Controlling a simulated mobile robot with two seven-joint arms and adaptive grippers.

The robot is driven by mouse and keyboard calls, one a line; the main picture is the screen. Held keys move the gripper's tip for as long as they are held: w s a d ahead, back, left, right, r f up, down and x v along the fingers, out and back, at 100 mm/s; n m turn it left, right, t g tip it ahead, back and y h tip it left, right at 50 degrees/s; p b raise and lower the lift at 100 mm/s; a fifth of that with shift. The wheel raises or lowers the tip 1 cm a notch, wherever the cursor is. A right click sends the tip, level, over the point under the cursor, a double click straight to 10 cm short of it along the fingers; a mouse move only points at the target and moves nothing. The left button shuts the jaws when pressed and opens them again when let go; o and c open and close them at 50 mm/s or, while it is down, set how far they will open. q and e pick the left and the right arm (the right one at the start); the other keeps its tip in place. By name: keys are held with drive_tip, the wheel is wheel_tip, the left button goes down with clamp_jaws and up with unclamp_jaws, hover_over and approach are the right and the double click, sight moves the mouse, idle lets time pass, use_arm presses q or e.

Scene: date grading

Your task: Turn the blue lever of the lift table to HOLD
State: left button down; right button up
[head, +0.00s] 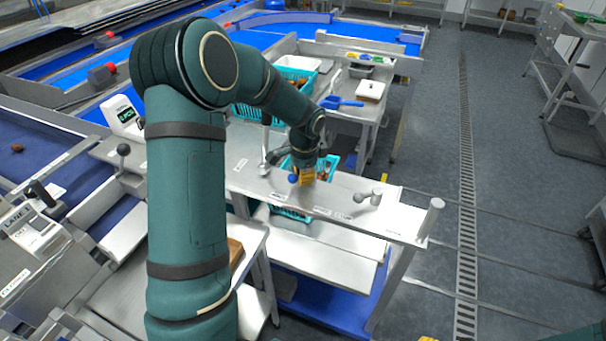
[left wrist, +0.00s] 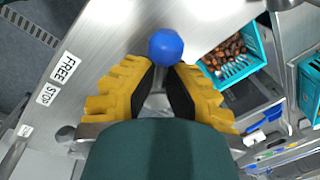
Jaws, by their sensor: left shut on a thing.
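The blue lever's round knob (head: 293,178) shows beside my left gripper (head: 305,176), above the steel top (head: 345,187). In the left wrist view the blue knob (left wrist: 166,46) sits at the tips of my yellow left fingers (left wrist: 166,85). The fingers are shut on the lever, and its shaft is mostly hidden between them. A FREE label (left wrist: 67,68) and a STOP label (left wrist: 47,93) lie left of the fingers in the wrist view. I cannot read a HOLD label. Only a yellow sliver of my right gripper (head: 428,339) shows at the bottom edge.
A grey metal handle (head: 368,197) stands on the steel top right of my left gripper. A teal crate (left wrist: 238,58) of brown dates is close by. An upright rod (head: 265,150) stands left of the gripper.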

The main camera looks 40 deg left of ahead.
use_arm(q)
drive_tip(key=shift+w, duration=0.1)
drive_tip(key=c, duration=1)
unclamp_jaws()
drive_tip(key=shift+c, duration=0.2)
wheel_tip(320, 180, up, 12)
drive_tip(key=d, duration=0.1)
drive_tip(key=shift+s, duration=0.4)
drive_tip(key=shift+d+f, duration=0.1)
drive_tip(key=shift+f, duration=0.05)
